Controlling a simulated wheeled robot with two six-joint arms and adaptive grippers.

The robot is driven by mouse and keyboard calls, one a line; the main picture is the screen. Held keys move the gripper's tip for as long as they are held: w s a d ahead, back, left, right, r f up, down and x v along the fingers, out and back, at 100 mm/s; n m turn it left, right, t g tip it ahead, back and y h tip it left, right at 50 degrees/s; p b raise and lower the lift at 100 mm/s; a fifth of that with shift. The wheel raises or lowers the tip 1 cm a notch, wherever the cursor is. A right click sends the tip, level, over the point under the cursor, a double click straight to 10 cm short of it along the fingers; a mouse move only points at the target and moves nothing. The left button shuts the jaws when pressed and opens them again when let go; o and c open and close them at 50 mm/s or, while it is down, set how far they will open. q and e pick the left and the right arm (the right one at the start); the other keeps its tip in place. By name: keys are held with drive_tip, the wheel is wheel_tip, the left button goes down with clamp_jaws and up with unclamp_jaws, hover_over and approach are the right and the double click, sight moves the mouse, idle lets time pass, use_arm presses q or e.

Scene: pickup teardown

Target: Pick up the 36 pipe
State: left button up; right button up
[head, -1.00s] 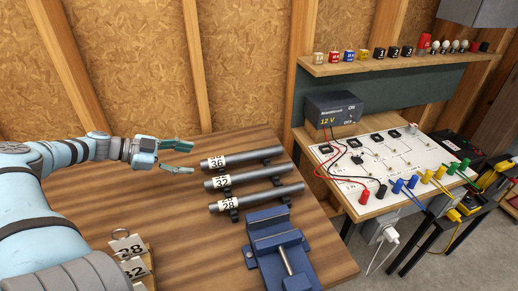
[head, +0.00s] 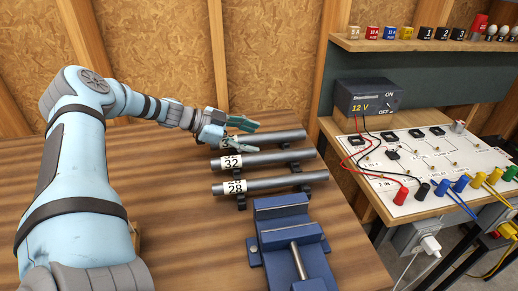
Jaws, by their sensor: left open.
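The 36 pipe (head: 275,137) is the farthest of three grey pipes lying on dark supports on the wooden bench. My left gripper (head: 256,133) is open at its left end, with its fingers over the labelled part. The gripper hides most of the 36 label, and I cannot tell whether it touches the pipe. The 32 pipe (head: 275,158) lies just nearer, with its label showing. The 28 pipe (head: 285,181) is nearest. My right gripper is not in view.
A blue vise (head: 283,236) stands in front of the pipes. A second table at right holds a white circuit board (head: 410,170) and a 12 V supply (head: 364,95). A shelf (head: 420,45) hangs above. The bench left of the pipes is partly covered by my arm.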

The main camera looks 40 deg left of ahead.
use_arm(q)
drive_tip(key=shift+w+d+f, duration=0.25)
drive_tip(key=shift+w+f, duration=0.05)
drive_tip(key=shift+f, duration=0.05)
drive_tip(key=shift+r, duration=0.2)
clamp_jaws()
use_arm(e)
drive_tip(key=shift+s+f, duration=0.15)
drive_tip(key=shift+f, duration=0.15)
